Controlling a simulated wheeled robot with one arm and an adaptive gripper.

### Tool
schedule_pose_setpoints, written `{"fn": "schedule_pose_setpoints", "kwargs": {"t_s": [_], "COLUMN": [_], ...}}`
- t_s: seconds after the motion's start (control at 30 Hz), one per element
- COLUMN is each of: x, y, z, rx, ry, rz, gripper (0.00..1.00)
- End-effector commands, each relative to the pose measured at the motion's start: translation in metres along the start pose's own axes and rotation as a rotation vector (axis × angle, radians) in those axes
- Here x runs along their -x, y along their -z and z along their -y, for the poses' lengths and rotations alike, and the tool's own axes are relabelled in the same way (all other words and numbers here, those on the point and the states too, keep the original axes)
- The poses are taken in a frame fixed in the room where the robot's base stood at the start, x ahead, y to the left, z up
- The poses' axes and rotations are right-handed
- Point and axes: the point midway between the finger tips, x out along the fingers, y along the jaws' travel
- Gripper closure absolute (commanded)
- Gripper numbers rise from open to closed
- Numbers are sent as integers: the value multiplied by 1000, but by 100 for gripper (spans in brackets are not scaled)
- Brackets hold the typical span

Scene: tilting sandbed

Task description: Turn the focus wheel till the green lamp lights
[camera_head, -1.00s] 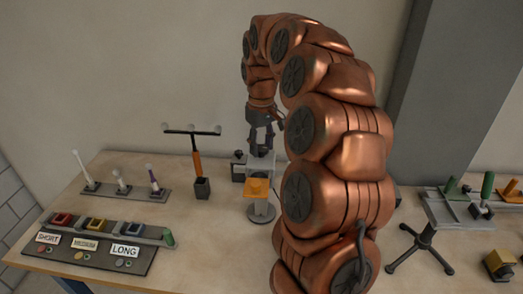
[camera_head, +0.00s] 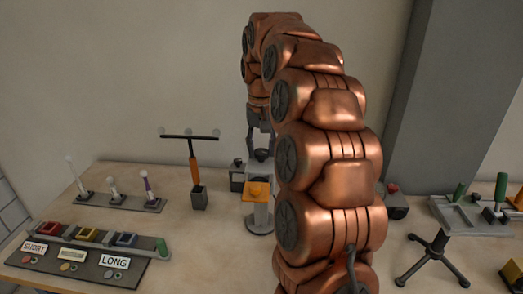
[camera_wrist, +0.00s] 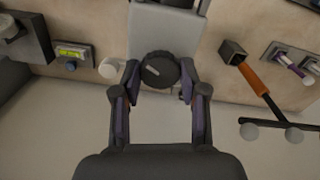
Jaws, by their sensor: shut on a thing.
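The focus wheel, a dark round knob (camera_wrist: 160,70), sits on top of a pale grey instrument (camera_wrist: 163,30). In the head view the wheel (camera_head: 261,155) stands above the instrument's orange block (camera_head: 257,190) and round base. My gripper (camera_wrist: 159,80) points down at it from above, one finger on each side, shut on the wheel's rim. In the head view my gripper (camera_head: 260,138) is partly hidden by my arm.
At left stand a panel (camera_head: 80,262) marked SHORT and LONG, a rack of small rods (camera_head: 118,201) and an orange-handled T-tool (camera_head: 194,172). A red-buttoned box (camera_head: 393,203) and a tripod stand (camera_head: 432,258) are at right. Bare tabletop lies before the instrument.

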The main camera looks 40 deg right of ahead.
Motion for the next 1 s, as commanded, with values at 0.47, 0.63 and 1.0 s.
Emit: {"fn": "schedule_pose_setpoints", "kwargs": {"t_s": [0.47, 0.63, 1.0], "x": [0, 0, 2], "y": [0, 0, 0], "z": [0, 0, 0], "rx": [-2, -1, 33], "ry": [0, 0, 1], "rz": [1, 1, 1], "gripper": [44, 32, 32]}}
